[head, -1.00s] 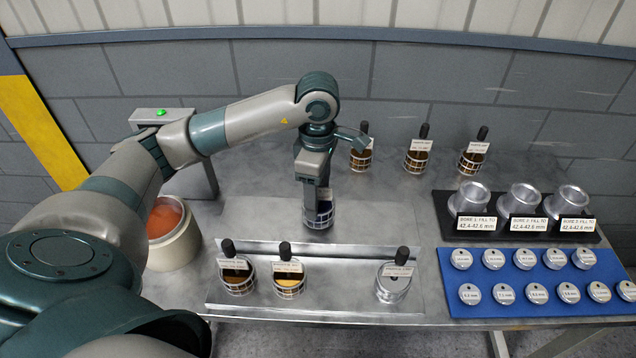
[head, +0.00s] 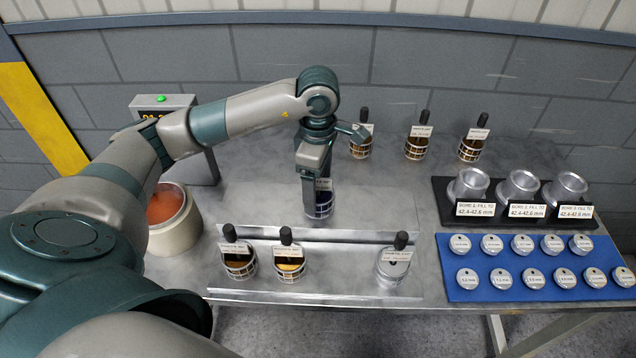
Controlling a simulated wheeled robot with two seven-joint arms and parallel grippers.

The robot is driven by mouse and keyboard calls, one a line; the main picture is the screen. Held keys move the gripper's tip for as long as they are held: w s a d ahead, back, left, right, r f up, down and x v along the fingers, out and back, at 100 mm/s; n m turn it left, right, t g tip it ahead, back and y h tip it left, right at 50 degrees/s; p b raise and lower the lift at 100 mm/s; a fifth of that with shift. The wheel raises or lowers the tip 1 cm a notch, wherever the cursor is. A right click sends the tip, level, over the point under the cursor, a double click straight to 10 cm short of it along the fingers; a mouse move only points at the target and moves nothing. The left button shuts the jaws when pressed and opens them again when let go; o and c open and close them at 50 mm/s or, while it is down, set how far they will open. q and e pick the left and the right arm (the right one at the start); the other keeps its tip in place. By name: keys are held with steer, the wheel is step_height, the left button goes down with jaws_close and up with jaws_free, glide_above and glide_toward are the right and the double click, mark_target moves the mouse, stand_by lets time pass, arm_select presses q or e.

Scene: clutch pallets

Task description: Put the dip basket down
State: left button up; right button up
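My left gripper (head: 316,180) points down at the middle of the table, closed around the top of a dip basket (head: 318,207). The basket is a small dark-blue wire cage with a white label; its handle is hidden by the gripper. It is upright, at or just above the metal tabletop, behind the raised ledge of the front tray; I cannot tell if it touches. Other baskets with black handles stand apart: two at the front left (head: 238,262) (head: 289,264), a silver one at the front right (head: 392,266), and several at the back (head: 416,147). My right gripper is out of view.
An orange-topped round pot (head: 175,235) and a grey box with a green light (head: 165,108) are at the left. Three metal cylinders (head: 468,187) in a black holder and a blue mat (head: 460,290) with several round discs are at the right. Bare table lies around the held basket.

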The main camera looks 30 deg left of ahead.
arm_select(q)
steer(key=shift+r, duration=0.1)
steer(key=shift+w, duration=0.1)
steer(key=shift+r, duration=0.35)
step_height(320, 180, up, 9)
steer(key=b, duration=0.2)
steer(key=shift+b, duration=0.4)
steer(key=shift+r, duration=1.15)
steer(key=shift+o, duration=0.5)
